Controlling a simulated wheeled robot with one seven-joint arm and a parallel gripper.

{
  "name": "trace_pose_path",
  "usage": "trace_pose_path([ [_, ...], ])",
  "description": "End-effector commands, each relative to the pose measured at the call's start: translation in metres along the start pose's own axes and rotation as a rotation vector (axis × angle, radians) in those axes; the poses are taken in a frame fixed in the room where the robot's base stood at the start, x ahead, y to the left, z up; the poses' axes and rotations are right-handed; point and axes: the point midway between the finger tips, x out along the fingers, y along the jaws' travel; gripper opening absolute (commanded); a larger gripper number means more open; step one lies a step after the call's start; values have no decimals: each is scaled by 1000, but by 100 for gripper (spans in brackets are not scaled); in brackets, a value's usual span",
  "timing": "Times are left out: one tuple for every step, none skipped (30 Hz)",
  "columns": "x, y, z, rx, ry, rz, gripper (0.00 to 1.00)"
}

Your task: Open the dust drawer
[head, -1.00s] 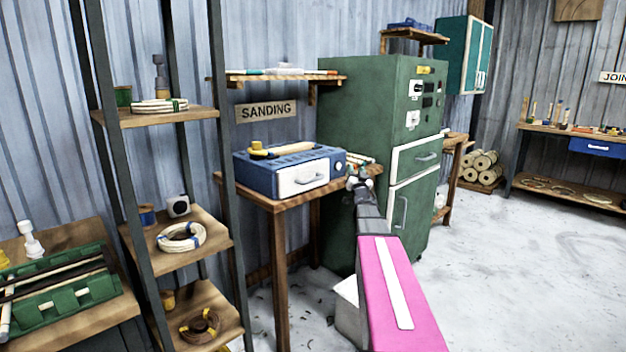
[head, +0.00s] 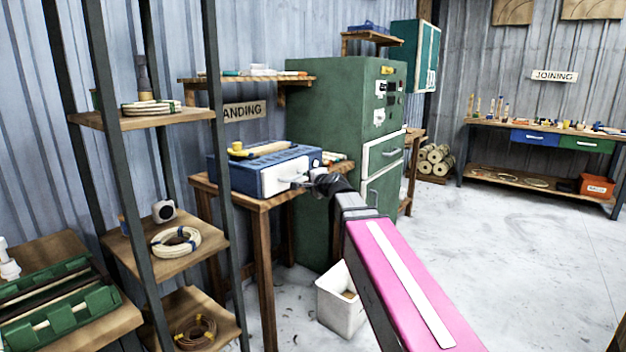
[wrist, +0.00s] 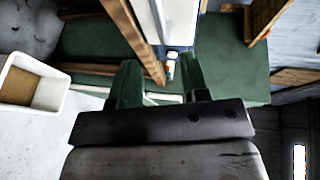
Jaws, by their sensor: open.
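The dust drawer (head: 286,177) is the white front panel with a grey handle on the blue sanding machine (head: 232,171). It appears closed in the head view. The machine sits on a small wooden table (head: 262,203) below the SANDING sign. My gripper (head: 306,182) is at the drawer's right end, close to the handle; I cannot tell whether it touches. In the wrist view my gripper (wrist: 160,80) has its two fingers apart with nothing clearly between them. The white panel and blue body (wrist: 181,22) show beyond the fingertips. My gripper hides part of the drawer's right side in the head view.
A green cabinet (head: 345,110) stands right behind the table. A white bin (head: 340,302) is on the floor beside my arm. A shelf rack (head: 165,255) stands at the left, near the table. The floor to the right (head: 480,260) is clear.

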Motion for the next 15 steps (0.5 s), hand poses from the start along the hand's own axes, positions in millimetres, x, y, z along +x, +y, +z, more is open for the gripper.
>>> trace_pose_path([
  [0, -1, 5, 7, -13, -1, 42],
  [1, -2, 6, 10, -17, -1, 42],
  [3, -2, 7, 12, -19, -1, 42],
  [4, -2, 7, 12, -20, 0, 42],
  [6, -2, 6, 11, -19, 0, 42],
  [9, -2, 6, 11, -18, 0, 42],
  [12, -2, 6, 11, -18, 0, 42],
  [15, -2, 6, 11, -18, 0, 42],
  [20, -2, 5, 10, -17, 0, 42],
  [24, -2, 5, 10, -17, 0, 42],
  [29, -2, 5, 10, -16, 0, 42],
  [35, -2, 5, 10, -16, 0, 42],
  [40, -2, 5, 10, -16, 0, 42],
  [45, -2, 5, 10, -16, 0, 42],
  [52, -2, 5, 9, -16, 0, 42],
])
